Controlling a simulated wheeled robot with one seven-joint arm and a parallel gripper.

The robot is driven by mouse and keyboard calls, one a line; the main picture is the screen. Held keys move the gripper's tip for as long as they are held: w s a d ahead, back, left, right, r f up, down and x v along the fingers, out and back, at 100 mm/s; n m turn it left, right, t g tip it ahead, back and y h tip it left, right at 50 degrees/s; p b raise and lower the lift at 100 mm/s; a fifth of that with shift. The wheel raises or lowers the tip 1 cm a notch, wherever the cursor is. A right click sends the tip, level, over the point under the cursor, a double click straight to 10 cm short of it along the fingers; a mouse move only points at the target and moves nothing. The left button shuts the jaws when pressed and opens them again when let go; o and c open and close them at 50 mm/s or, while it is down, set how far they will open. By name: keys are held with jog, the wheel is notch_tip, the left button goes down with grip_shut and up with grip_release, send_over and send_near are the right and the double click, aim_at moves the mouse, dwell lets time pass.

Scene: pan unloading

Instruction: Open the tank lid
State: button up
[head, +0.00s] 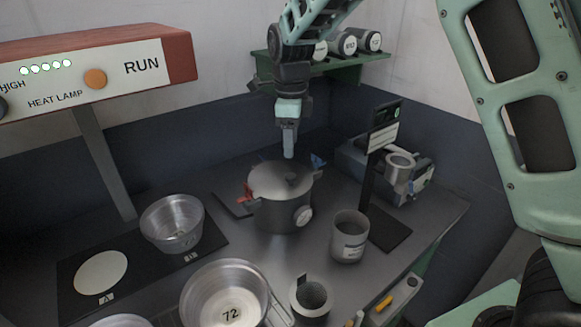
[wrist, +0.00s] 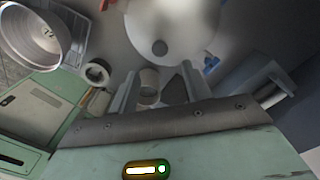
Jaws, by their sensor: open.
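The tank (head: 283,214) is a round metal pot on the counter, with a red part at its left, a blue part at its right and a round pale knob on its front. Its grey lid (head: 268,179) lies on top, closed, with a small dark knob (head: 291,177). The lid (wrist: 185,28) and its knob (wrist: 160,48) also show in the wrist view. My gripper (head: 289,156) points down just above the lid, apart from the knob. In the wrist view its two fingers (wrist: 160,82) are spread with nothing held between them.
A grey canister (head: 349,243) stands right of the tank, near a dark post with a sign (head: 381,138). A metal bowl (head: 172,222) sits at left, a pan marked 72 (head: 222,275) in front. A green shelf (head: 345,63) with jars hangs behind my arm.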

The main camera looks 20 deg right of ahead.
aim_at(291, 175)
notch_tip(291, 175, down, 9)
jog(key=shift+r+p, duration=0.1)
jog(key=shift+p, duration=0.7)
grip_shut()
